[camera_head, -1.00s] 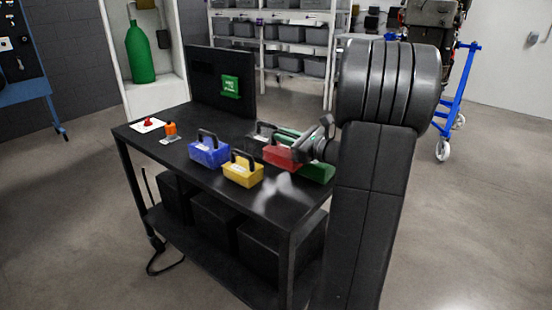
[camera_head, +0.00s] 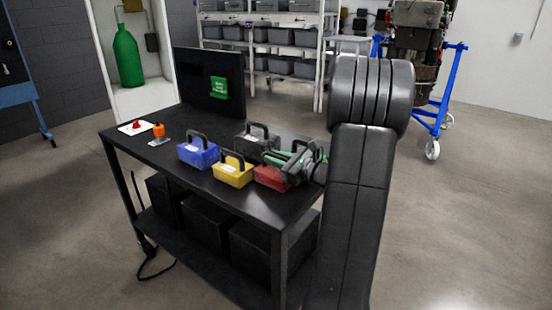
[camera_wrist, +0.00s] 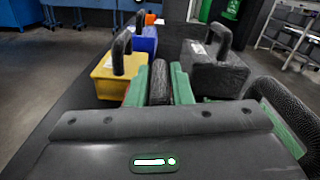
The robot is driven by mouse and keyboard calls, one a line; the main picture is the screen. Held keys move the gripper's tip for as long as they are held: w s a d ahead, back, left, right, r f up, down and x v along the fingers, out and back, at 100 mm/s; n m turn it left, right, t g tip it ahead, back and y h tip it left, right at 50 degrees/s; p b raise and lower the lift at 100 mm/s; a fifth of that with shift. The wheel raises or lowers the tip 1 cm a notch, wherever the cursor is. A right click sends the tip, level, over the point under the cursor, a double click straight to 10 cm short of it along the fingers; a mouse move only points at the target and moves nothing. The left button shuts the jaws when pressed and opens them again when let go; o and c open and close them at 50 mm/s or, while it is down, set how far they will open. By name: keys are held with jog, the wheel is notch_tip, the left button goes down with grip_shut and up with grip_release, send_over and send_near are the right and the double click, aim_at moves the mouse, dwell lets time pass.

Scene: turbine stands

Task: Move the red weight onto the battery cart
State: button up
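The red weight (camera_head: 270,178) is on or just above the black cart top, right of the yellow weight (camera_head: 233,171). My gripper (camera_head: 290,160) is over it. In the wrist view the green fingers of my gripper (camera_wrist: 160,88) are close on both sides of a dark handle (camera_wrist: 160,78), apparently the red weight's. The red body is hidden there. The black cart (camera_head: 235,205) holds dark boxes on its lower shelf and has an upright panel with a green label.
The blue weight (camera_head: 198,153) and dark grey weight (camera_head: 256,140) stand close by. A green weight (camera_wrist: 283,125) shows at right in the wrist view. A small orange item (camera_head: 158,130) is at the cart's far left. The floor right of the cart is open.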

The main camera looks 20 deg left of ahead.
jog(key=o, duration=0.3)
jog(key=shift+r, duration=0.2)
jog(key=v, duration=1.2)
jog(key=shift+p, duration=0.4)
